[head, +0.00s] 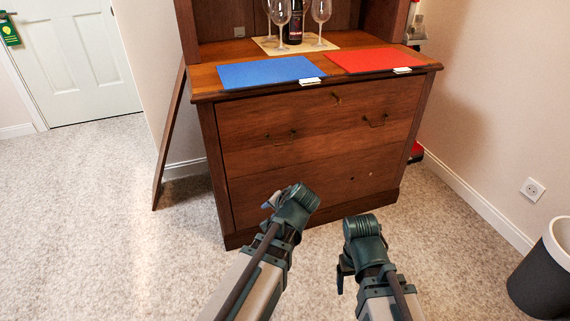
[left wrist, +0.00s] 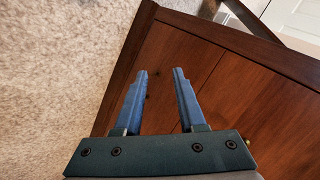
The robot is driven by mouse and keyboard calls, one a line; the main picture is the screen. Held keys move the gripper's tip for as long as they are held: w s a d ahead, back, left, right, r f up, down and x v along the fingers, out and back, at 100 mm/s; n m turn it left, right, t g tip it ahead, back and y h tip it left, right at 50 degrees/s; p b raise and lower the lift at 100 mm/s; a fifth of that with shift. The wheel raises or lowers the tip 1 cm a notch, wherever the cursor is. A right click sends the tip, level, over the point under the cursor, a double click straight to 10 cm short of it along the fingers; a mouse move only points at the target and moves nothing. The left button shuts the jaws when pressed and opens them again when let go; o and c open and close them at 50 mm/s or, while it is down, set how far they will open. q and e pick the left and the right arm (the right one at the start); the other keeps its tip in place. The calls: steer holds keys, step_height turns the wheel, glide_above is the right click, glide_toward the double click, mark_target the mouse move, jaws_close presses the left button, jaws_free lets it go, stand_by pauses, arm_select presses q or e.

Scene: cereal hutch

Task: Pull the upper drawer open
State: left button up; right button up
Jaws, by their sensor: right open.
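The upper drawer (head: 310,123) is the wide brown front under the hutch's counter, and it looks closed. My left gripper (head: 268,202) is below and in front of the left handle in the head view. In the left wrist view (left wrist: 161,72) its two fingers are apart, with only brown wood between them; a drawer seam runs to their right. My right gripper (head: 343,277) is open, low and to the right, away from the drawer.
The lower panel (head: 310,188) has small holes. On the counter lie a blue mat (head: 270,72) and a red mat (head: 375,59), with glasses and a bottle behind. A brown board (head: 171,135) leans at the left. A dark bin (head: 545,275) stands right. Carpet in front is clear.

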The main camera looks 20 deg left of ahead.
arm_select(q)
steer(key=w+d+r+m+t+y, duration=0.1)
steer(key=w+d+r+m+t, duration=0.25)
steer(key=w+r, duration=0.2)
steer(key=w+d+r+m+t+y, duration=0.2)
steer(key=w+d+r+m+t, duration=0.15)
steer(key=r, duration=0.25)
steer(key=r+b+x, duration=0.1)
steer(key=b+x, duration=0.1)
steer(key=x, duration=1.2)
steer(key=shift+w+t+b, duration=0.3)
steer(key=shift+t+b, duration=0.1)
steer(key=shift+c, duration=0.3)
